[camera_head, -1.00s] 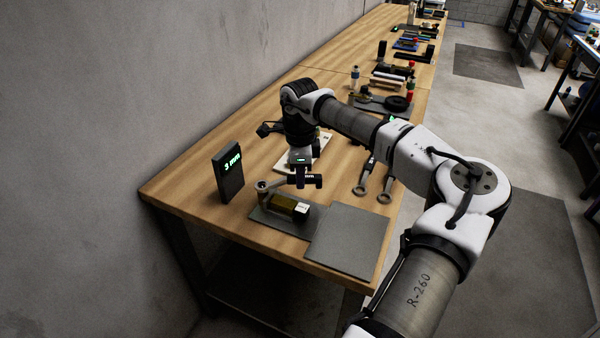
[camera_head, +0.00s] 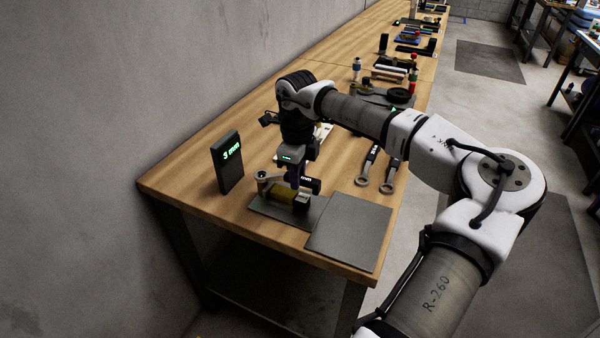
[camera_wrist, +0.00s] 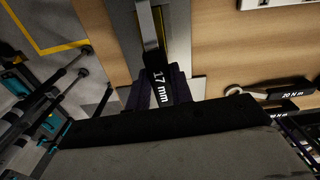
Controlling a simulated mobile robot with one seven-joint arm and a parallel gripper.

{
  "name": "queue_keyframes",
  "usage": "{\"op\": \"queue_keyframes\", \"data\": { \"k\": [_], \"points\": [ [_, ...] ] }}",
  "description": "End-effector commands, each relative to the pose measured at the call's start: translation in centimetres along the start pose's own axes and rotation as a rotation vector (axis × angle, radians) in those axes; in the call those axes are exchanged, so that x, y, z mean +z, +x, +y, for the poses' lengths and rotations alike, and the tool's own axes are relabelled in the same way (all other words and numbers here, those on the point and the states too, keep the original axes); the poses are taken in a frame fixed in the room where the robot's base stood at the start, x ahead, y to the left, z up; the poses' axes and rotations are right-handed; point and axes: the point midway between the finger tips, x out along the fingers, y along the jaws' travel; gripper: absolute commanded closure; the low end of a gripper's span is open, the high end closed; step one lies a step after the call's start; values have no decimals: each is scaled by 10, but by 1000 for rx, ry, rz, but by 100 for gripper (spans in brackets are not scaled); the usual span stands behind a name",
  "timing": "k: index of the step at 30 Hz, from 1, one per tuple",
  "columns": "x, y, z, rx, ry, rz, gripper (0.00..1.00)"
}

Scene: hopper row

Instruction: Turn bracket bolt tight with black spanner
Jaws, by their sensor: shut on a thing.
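My gripper (camera_head: 298,184) is shut on the black handle of a spanner (camera_head: 311,185) above the front of the bench. In the wrist view the spanner (camera_wrist: 158,84) reads "17 mm" and sits between my dark fingers, its steel shank running up out of the picture. In the head view the spanner's ring end lies to the left, at the bracket (camera_head: 278,188), a brass-coloured block with a dark end on a grey base plate (camera_head: 265,211). The bolt is largely hidden by the ring and my gripper; I cannot tell how the ring sits on it.
A black upright display (camera_head: 228,163) reads "3 mm" at the left. A bare grey mat (camera_head: 350,232) lies at the front right. Two ring-ended wrenches (camera_head: 364,178) lie behind it; one reads "20 N m" in the wrist view (camera_wrist: 292,92). More tools stand farther along the bench.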

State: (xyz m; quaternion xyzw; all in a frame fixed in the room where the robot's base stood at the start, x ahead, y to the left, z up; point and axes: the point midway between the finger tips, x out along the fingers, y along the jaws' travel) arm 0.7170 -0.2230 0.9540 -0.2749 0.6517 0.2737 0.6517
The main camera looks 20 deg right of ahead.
Motion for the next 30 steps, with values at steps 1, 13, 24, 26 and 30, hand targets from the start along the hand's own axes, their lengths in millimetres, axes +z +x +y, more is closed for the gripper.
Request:
{"op": "queue_keyframes", "data": {
  "k": [1,13,24,26,30],
  "points": [
    [0,4,2,7,-6,2,100],
    [1,-7,1,4,-9,0,100],
    [0,-19,0,1,-7,0,100],
    [0,-24,0,1,-7,0,100],
    [0,-35,0,1,-7,0,100]
  ]
}}
